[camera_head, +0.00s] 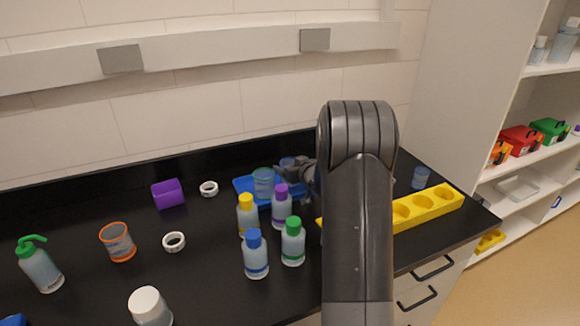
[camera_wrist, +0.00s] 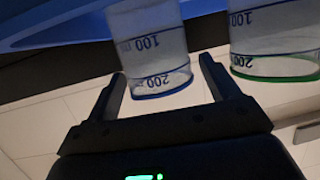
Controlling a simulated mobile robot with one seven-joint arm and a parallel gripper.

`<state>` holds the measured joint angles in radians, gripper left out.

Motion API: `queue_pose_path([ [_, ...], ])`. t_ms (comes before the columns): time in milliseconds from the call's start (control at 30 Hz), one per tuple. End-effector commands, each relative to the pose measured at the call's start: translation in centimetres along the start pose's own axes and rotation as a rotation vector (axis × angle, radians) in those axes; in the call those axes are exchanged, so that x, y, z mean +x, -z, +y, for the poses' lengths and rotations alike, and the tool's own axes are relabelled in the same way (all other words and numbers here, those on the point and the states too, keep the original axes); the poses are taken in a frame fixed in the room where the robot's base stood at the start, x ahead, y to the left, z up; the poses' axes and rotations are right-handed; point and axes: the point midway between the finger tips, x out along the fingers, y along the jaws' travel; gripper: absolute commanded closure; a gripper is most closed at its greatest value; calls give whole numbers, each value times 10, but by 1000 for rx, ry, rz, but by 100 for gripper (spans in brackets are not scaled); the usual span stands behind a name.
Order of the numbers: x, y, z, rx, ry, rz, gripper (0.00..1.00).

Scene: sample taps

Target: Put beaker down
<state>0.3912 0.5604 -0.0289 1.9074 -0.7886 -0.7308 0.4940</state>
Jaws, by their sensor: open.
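A clear beaker with a blue rim (camera_wrist: 150,50) shows between the fingers of my gripper (camera_wrist: 164,72) in the wrist view. The fingers are apart, with gaps visible beside the beaker. A second clear beaker with a green rim (camera_wrist: 272,40) is just right of the right finger. Both beakers appear at the blue tray (camera_wrist: 50,22). In the head view the blue tray (camera_head: 241,185) lies on the black bench, with one beaker (camera_head: 263,183) at its front and another (camera_head: 287,163) behind, close to my gripper (camera_head: 298,171). My arm hides part of the tray and gripper.
Several capped bottles, including a purple-capped one (camera_head: 281,208), stand just in front of the tray. A yellow rack (camera_head: 445,196) lies to the right, with a small beaker (camera_head: 420,177) behind it. An orange-rimmed beaker (camera_head: 118,242) and purple box (camera_head: 168,194) are left.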

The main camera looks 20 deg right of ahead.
Motion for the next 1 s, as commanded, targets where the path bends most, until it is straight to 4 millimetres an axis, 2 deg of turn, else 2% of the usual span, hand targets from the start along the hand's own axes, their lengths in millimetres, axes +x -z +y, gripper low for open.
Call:
queue_pose_path([
  [100, -21, 1, 1, 1, -3, 0, 19],
  [300, -51, 0, 1, 1, -2, 0, 19],
  [500, -65, 4, -2, -3, -10, -4, 19],
  [633, -75, 20, -8, -21, -50, -25, 19],
  [733, -92, 39, -18, -39, -107, -61, 19],
  [867, -125, 62, -36, -51, -188, -130, 19],
  [1000, -166, 77, -59, -48, -252, -209, 19],
])
